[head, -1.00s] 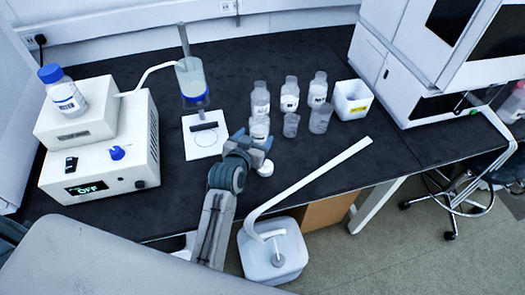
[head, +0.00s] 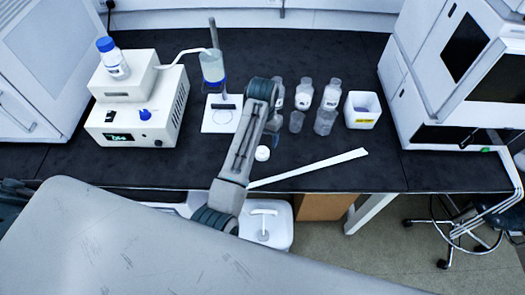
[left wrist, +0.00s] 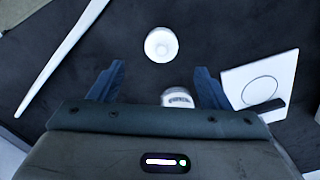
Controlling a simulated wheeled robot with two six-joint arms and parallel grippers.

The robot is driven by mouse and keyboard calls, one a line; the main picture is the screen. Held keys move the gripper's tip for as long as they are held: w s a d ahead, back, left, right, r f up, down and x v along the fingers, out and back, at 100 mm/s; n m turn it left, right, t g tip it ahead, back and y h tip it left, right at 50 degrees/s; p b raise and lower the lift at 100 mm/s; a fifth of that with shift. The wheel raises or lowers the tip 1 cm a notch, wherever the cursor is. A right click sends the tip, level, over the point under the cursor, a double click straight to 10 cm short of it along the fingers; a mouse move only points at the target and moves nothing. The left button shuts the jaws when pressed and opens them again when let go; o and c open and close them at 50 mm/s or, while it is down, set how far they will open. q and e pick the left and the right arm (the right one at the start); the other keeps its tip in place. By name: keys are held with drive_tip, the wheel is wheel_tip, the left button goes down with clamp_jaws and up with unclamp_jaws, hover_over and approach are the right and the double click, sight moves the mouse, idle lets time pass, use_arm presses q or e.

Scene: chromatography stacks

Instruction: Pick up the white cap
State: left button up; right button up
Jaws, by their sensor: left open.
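The white cap (head: 262,153) lies on the black bench top, near the front edge and apart from the bottles. In the left wrist view the cap (left wrist: 161,45) is a round white piece just beyond the fingertips, roughly centred between them and touching neither. My left gripper (left wrist: 158,85) is open, its two blue-grey fingers spread wide with nothing held. In the head view my left arm reaches over the bench and largely hides its gripper (head: 272,126), which is just behind the cap. My right gripper is in neither current view.
A clear bottle (left wrist: 178,97) shows between the fingers near the palm, partly hidden. Several bottles (head: 330,95) and a white box (head: 362,110) stand behind right. A white plate (head: 218,116) with a column stand (head: 213,66) is left. A long white strip (head: 310,167) lies right.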

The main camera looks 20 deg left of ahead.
sight(262, 150)
use_arm(q)
wheel_tip(262, 150, down, 4)
drive_tip(key=shift+a+r+p, duration=0.1)
drive_tip(key=shift+r+p, duration=0.05)
drive_tip(key=shift+p, duration=0.15)
drive_tip(key=shift+f+p, duration=0.3)
drive_tip(key=shift+f, duration=0.15)
wheel_tip(262, 150, down, 4)
drive_tip(key=shift+w+r+p, duration=0.15)
drive_tip(key=shift+r+p, duration=0.1)
drive_tip(key=shift+p, duration=0.4)
drive_tip(key=shift+f, duration=0.55)
drive_tip(key=c, duration=1)
drive_tip(key=shift+c, duration=0.2)
use_arm(e)
drive_tip(key=r, duration=0.2)
drive_tip(key=shift+a+r, duration=0.3)
drive_tip(key=shift+r, duration=0.1)
